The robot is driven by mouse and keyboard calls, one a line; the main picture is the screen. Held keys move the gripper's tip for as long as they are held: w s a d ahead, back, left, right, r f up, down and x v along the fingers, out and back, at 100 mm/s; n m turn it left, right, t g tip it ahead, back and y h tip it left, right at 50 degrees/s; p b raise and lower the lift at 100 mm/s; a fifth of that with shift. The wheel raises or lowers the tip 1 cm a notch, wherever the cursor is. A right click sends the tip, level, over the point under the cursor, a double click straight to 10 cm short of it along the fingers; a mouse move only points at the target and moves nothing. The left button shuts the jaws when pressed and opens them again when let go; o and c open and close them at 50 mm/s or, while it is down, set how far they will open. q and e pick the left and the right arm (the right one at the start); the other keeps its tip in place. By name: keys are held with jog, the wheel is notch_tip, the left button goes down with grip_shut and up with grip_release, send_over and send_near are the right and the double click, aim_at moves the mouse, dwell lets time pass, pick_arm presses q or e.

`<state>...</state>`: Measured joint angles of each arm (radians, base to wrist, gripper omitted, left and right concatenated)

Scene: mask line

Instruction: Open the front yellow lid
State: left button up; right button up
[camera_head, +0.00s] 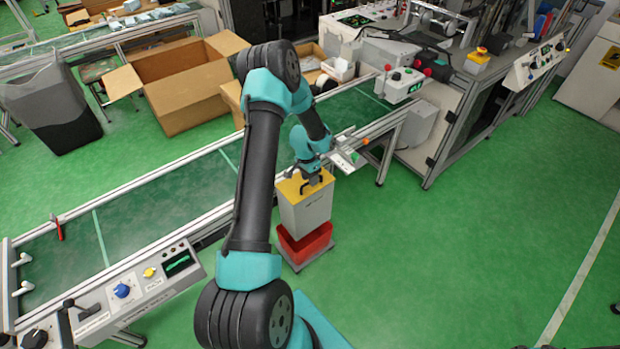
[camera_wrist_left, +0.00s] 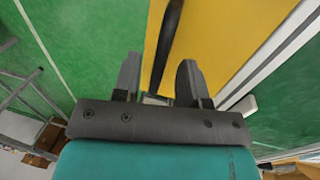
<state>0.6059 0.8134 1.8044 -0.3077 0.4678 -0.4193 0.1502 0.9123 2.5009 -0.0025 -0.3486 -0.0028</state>
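A yellow lid (camera_head: 290,188) lies on top of a white-grey bin (camera_head: 305,213) beside the conveyor. It looks closed. In the left wrist view the lid (camera_wrist_left: 215,45) fills the upper middle, with a long black handle (camera_wrist_left: 166,45) across it. My left gripper (camera_head: 311,180) is just above the lid, at the dark handle. In the left wrist view its two fingers (camera_wrist_left: 158,72) are apart, with the handle's near end in line with the gap between them. I cannot tell whether they touch it. My right gripper is not in view.
The white bin stands over a red bin (camera_head: 305,243). A conveyor (camera_head: 165,215) with metal rails runs close behind, with a small metal fixture (camera_head: 345,158) near the gripper. Open cardboard boxes (camera_head: 190,85) stand beyond it. Green floor (camera_head: 480,250) to the right is clear.

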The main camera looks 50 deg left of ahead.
pick_arm(q)
jog(key=shift+f, duration=0.1)
jog(key=shift+c, duration=0.3)
grip_shut()
